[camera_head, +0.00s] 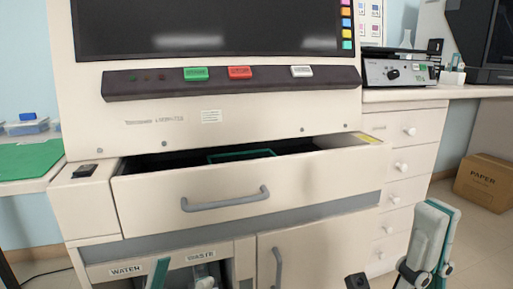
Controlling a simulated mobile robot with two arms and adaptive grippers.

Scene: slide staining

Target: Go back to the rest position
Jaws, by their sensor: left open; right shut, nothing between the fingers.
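My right gripper (436,212), white with teal pads, points upward at the lower right, in front of the white drawer unit. Its fingers are together, with nothing held. Of my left gripper (158,273), only a teal and white finger part shows at the bottom edge, in front of the lower compartment of the staining machine. It is open; most of it is below the frame. The machine's wide drawer (245,195) is pulled partly out, and a dark green-rimmed item (240,156) shows inside. Neither gripper touches the drawer handle (225,200).
The staining machine (230,118) has green, red and white buttons. Labelled water and waste compartments (165,262) are below the drawer. A green mat (30,160) lies on the left table. A cardboard paper box (485,183) stands on the floor at right, with open floor before it.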

